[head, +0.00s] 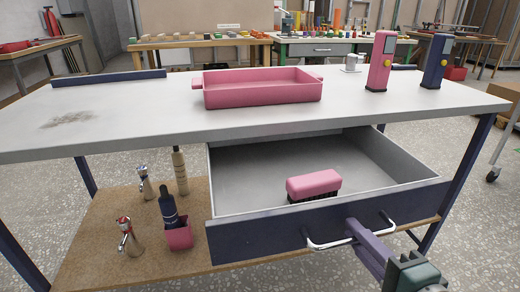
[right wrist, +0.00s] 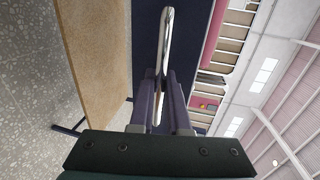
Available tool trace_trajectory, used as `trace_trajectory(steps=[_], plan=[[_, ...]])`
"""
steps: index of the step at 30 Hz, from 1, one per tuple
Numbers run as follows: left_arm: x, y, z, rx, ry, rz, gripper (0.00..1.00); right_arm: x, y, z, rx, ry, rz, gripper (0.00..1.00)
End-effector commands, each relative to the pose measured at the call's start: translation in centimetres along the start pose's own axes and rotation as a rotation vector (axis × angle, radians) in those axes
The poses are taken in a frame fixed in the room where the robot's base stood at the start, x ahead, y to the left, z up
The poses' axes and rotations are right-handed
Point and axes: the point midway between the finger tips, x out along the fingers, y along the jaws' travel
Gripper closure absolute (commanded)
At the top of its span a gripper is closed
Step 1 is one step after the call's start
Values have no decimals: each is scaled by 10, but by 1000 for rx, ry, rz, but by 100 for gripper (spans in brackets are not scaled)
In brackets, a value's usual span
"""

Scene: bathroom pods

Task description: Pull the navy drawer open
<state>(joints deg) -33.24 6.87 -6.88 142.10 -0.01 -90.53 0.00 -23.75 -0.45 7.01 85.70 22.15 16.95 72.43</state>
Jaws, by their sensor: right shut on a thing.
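The navy drawer (head: 285,236) under the white table stands pulled out, and its grey inside shows in the head view. A pink brush (head: 313,184) with dark bristles lies in it near the front. A silver bar handle (head: 328,244) runs along the drawer front; it also shows in the right wrist view (right wrist: 166,40). My right gripper (head: 352,228) is shut on the handle. In the right wrist view its purple fingers (right wrist: 160,88) sit on both sides of the bar. My left gripper is not in view.
A pink tray (head: 262,94) and pink and navy dispensers (head: 381,62) (head: 436,62) stand on the table (head: 130,125). Several bottles and taps, with a pink cup (head: 179,236), stand on the lower wooden shelf (head: 100,255). The floor ahead of the drawer is clear.

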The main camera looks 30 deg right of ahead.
Motion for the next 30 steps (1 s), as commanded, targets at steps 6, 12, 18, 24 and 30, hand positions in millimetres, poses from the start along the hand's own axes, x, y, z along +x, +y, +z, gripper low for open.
trace_trajectory(steps=[6,12,18,24,30], plan=[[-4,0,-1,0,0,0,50,-13,1,0,-1,-1,-3,100],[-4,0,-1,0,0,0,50,-15,2,0,-1,-1,-4,100],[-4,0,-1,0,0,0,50,-14,2,0,-1,-2,-4,100],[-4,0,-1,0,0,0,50,-14,3,0,-1,-1,-2,63],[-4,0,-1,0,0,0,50,-15,3,0,-1,-1,-1,56]])
